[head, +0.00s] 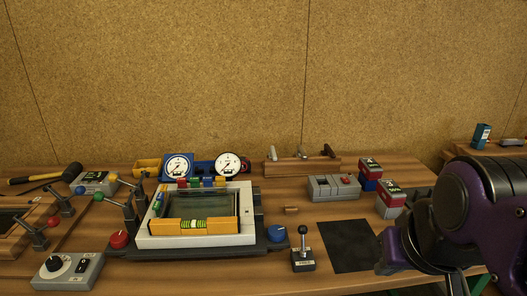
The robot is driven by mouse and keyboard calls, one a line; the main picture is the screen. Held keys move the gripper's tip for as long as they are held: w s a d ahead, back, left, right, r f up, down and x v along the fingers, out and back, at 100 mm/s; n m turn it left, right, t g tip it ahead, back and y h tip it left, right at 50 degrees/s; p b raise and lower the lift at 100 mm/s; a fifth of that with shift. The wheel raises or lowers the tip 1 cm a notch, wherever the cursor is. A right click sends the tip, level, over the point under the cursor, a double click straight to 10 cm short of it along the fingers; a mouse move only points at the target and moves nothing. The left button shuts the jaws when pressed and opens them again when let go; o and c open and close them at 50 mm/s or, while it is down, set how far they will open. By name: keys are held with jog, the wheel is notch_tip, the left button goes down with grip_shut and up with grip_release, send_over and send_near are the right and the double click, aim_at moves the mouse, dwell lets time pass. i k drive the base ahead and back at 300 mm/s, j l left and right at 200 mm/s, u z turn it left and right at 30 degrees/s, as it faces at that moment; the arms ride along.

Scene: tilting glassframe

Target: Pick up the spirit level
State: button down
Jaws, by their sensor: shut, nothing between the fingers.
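The spirit level (214,227) is a yellow-orange bar with a green vial near its middle. It lies along the front edge of the white tilting glass frame (160,242), left of centre in the head view. My gripper (385,258) is at the right, at the end of my dark purple arm, beside the black mat. It is shut and empty, well to the right of the spirit level and apart from it. The fingertips are dark and small in view.
A blue knob (277,234) and a joystick box (302,260) stand between the frame and the black mat (345,245). A red knob (119,240) and levers crowd the left side. Two round gauges (228,164) stand behind the frame. Grey-and-red boxes (390,199) stand at the right.

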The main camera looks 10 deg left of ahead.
aim_at(220, 225)
jog(key=u, duration=1.3)
jog(key=i+j+z, duration=0.1)
jog(key=j+z, duration=0.2)
jog(key=z, duration=0.15)
jog(key=i+j+z, duration=0.1)
jog(key=j+z, duration=0.65)
jog(key=z, duration=0.15)
jog(key=k+l+z, duration=0.25)
jog(key=z, duration=0.15)
jog(key=k+l+z, duration=0.35)
jog(key=i+j+u, duration=0.15)
jog(key=i+j, duration=0.2)
jog(key=i+j+u, duration=0.4)
jog(key=k, duration=0.1)
